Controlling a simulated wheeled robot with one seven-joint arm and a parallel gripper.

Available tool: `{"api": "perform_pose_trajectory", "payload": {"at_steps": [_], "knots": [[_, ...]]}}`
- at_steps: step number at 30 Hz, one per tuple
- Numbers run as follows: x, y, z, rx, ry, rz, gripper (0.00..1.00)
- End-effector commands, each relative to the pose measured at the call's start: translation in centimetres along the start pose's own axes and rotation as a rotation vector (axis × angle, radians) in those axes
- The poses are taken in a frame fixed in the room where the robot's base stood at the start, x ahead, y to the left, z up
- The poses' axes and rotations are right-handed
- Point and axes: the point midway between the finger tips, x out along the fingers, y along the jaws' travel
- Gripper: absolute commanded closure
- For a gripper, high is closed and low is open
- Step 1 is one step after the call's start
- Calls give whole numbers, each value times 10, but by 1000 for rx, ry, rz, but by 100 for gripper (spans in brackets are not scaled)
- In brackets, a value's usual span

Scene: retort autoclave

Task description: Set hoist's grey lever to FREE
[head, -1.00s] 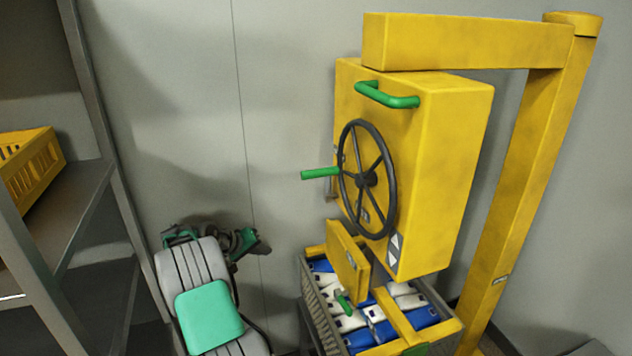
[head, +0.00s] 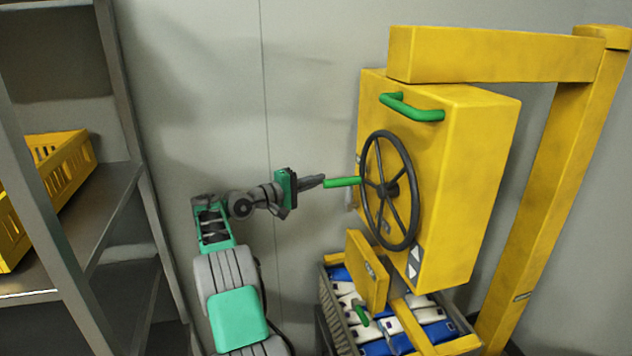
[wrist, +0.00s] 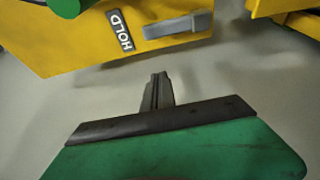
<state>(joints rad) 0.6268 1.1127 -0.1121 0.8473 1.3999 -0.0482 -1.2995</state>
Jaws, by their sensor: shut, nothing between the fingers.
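The hoist is a yellow box (head: 465,180) hanging from a yellow beam. Its grey lever (wrist: 178,38) shows in the wrist view on a yellow face, beside a black HOLD label (wrist: 120,31). No FREE label is visible. In the head view the lever (head: 349,198) is a small grey piece at the box's left edge, partly hidden. My gripper (head: 322,181) is shut and empty, left of the box, its tips seeming close to the green crank handle (head: 342,182). In the wrist view my gripper (wrist: 160,78) points at the lever with a gap between.
A black handwheel (head: 390,190) and a green bar handle (head: 412,107) are on the box. A basket of blue and white packs (head: 375,347) stands below. A grey shelf (head: 100,215) with a yellow crate (head: 65,180) is at left. Bare wall lies between.

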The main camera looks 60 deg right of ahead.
Motion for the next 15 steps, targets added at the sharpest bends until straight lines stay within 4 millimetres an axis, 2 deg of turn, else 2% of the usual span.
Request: {"api": "perform_pose_trajectory", "payload": {"at_steps": [3, 10, 15], "knots": [[27, 2, 2, 2, -4, 0, 100], [68, 2, 1, 1, -2, 0, 100], [61, 2, 13, 0, 0, 0, 100]]}}
